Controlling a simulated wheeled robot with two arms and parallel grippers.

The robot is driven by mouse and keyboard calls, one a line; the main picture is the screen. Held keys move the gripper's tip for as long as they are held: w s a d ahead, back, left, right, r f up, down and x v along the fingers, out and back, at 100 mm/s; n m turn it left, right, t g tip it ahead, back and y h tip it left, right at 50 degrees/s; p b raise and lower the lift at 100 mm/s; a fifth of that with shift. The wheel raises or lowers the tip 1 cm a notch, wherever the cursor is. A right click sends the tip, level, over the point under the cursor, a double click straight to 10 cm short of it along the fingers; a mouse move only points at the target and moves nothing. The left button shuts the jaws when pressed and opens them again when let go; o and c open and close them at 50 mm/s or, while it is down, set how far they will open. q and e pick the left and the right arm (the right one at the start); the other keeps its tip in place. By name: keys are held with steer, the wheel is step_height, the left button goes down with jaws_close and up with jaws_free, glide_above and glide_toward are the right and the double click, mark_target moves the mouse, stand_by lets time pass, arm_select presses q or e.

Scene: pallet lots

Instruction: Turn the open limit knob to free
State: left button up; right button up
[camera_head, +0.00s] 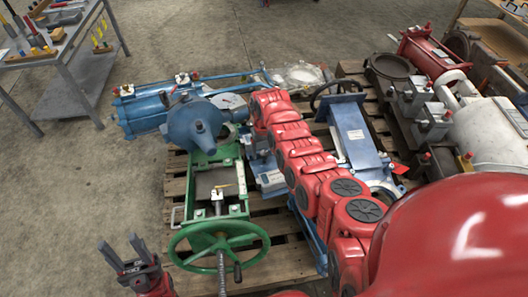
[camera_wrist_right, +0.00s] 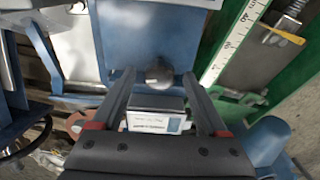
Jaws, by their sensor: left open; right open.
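A small grey round knob (camera_wrist_right: 159,73) stands on a blue housing (camera_wrist_right: 135,35) in the right wrist view. Which limit knob it is and its setting are not readable. A dark box with a white label (camera_wrist_right: 155,121) lies just below it; the print is too small to read. My right gripper (camera_wrist_right: 158,80) is open, with one finger on either side of the knob; I cannot tell whether they touch it. In the head view my red right arm hides this gripper and the knob. My left gripper (camera_head: 124,254) is open and empty at the lower left, above the floor.
A green frame (camera_head: 243,199) with a green handwheel (camera_head: 219,249) and a yellow pointer stands beside the right arm. A white scale (camera_wrist_right: 236,36) runs along it. Blue actuators lie on the pallet (camera_head: 177,187). Another loaded pallet is at right. A tool table (camera_head: 70,45) stands upper left.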

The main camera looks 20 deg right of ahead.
jaws_close()
stand_by(0.3)
